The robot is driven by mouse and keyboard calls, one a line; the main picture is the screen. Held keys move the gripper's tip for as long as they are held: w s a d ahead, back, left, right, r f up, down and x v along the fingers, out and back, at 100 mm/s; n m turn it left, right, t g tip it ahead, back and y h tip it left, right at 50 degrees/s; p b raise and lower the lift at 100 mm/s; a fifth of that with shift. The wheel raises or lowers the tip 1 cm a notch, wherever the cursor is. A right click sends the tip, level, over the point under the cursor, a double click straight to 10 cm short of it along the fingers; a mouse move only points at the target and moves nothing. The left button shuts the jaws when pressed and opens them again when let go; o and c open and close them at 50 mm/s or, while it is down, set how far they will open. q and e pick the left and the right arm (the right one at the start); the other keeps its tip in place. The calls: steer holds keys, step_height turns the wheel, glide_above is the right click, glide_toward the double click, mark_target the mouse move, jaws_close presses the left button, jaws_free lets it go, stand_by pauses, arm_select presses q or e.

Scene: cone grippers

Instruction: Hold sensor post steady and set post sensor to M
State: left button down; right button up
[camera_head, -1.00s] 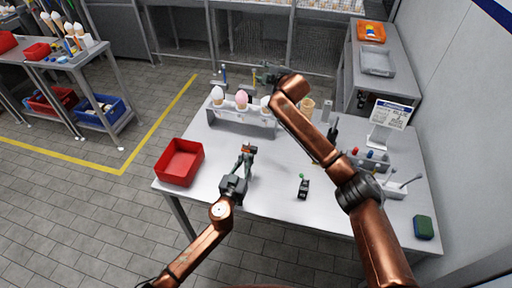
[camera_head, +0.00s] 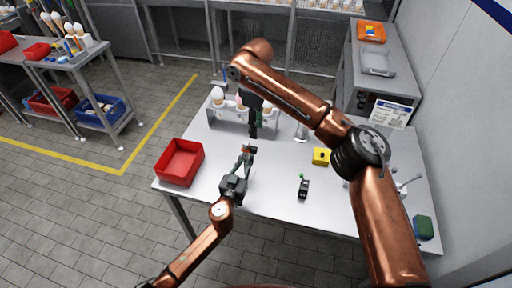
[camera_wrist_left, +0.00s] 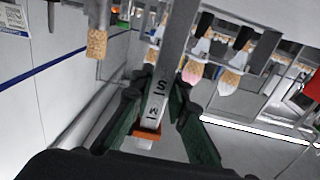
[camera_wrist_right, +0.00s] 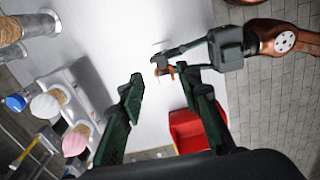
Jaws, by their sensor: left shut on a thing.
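The sensor post (camera_wrist_left: 154,100) is a light grey bar in the left wrist view, with dark letters reading S and M along its face. An orange piece (camera_wrist_left: 145,134) sits on the bar just below the M; anything under it is hidden. My left gripper (camera_head: 247,158) is shut on the post, its green fingers on both sides. The orange piece also shows at my left gripper's tips in the right wrist view (camera_wrist_right: 164,70). My right gripper (camera_wrist_right: 163,82) is open with nothing between its fingers, pointing down above the table, behind my left gripper in the head view.
A cone rack (camera_head: 228,123) stands at the table's back, near my right gripper. A red bin (camera_head: 180,162) is at the left. A yellow block (camera_head: 321,157) and a small black device with a green knob (camera_head: 303,188) lie to the right. A green sponge (camera_head: 423,227) is at the right corner.

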mark_target(256, 148)
step_height(256, 148, down, 11)
steer(key=shift+r, duration=0.1)
stand_by(0.4)
jaws_close()
stand_by(0.5)
